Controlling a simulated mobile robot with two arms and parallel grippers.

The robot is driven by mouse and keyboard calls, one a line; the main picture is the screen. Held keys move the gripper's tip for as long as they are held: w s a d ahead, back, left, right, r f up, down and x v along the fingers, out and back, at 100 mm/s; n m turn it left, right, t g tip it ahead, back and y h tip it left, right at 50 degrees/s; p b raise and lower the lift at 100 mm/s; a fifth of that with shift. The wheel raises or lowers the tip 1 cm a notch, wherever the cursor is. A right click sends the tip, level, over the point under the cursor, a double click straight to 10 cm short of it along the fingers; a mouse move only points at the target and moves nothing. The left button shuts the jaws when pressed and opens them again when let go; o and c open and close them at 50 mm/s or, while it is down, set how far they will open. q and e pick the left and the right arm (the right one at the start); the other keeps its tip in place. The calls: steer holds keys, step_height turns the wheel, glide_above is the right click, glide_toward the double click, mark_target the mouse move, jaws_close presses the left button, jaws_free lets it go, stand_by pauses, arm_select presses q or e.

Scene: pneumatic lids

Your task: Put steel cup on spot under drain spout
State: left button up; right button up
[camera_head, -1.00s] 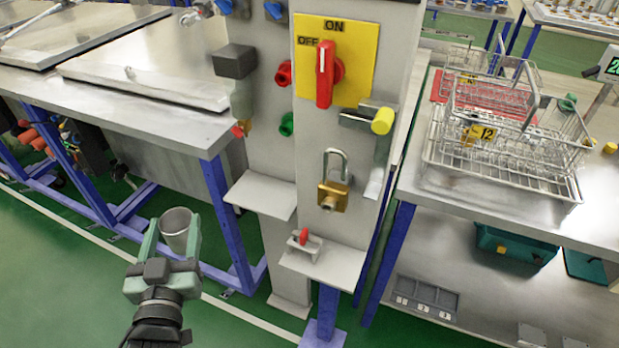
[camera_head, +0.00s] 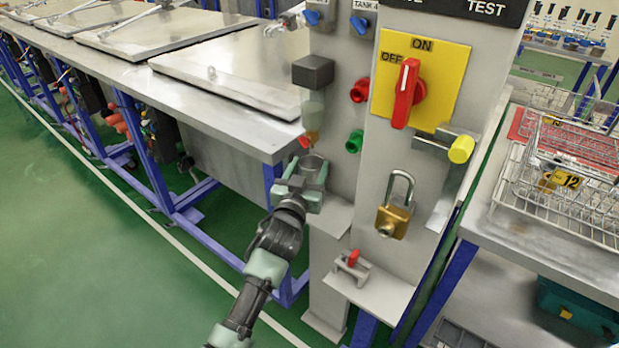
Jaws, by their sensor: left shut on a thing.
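The steel cup (camera_head: 313,164) is held upright in my left gripper (camera_head: 306,182), which is shut on it. Cup and gripper are at the left part of the grey cabinet, over the small left shelf (camera_head: 330,218). The spot itself is hidden. My right gripper is not in view.
The cabinet has a red rotary switch (camera_head: 405,93), red and green buttons and a brass padlock (camera_head: 394,208). A lower right shelf (camera_head: 372,290) holds a small red-handled clamp. A steel bench (camera_head: 245,120) is on the left, wire baskets (camera_head: 560,200) on the right.

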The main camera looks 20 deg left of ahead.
mark_target(308, 181)
arm_select(q)
steer(key=shift+w+f, duration=0.15)
steer(key=shift+w, duration=0.05)
steer(key=shift+f, duration=1.55)
steer(key=shift+s+f, duration=0.1)
steer(key=o, duration=1.6)
steer(key=shift+c, duration=0.2)
steer(key=s, duration=1.2)
steer(key=shift+d+b, duration=0.3)
steer(key=shift+b, duration=0.05)
